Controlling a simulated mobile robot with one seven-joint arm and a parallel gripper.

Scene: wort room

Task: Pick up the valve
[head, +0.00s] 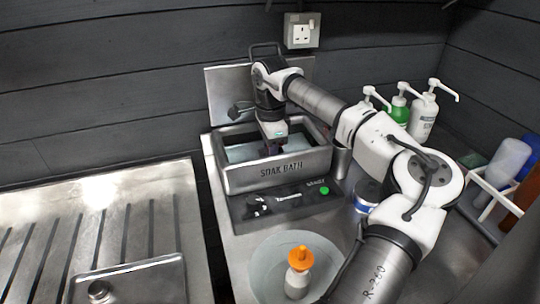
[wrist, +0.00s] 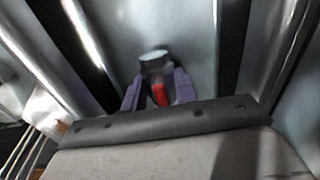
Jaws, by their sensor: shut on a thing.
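The valve (wrist: 154,57) shows in the wrist view as a small metallic piece with a red part, between the purple fingers of my gripper (wrist: 158,92). My gripper is shut on it. In the head view my gripper (head: 272,148) points down into the steel soak bath (head: 255,181), its fingertips inside the walls. The valve is hidden there by the gripper and the bath's front wall. I cannot tell whether the valve touches the bath's floor.
A dark control panel (head: 320,204) with a green button lies before the bath. A raised lid (head: 222,95) stands behind it. Pump bottles (head: 423,117) and a can (head: 366,193) are on the right. An orange-capped bottle (head: 297,280) stands on a round plate (head: 264,262) in front.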

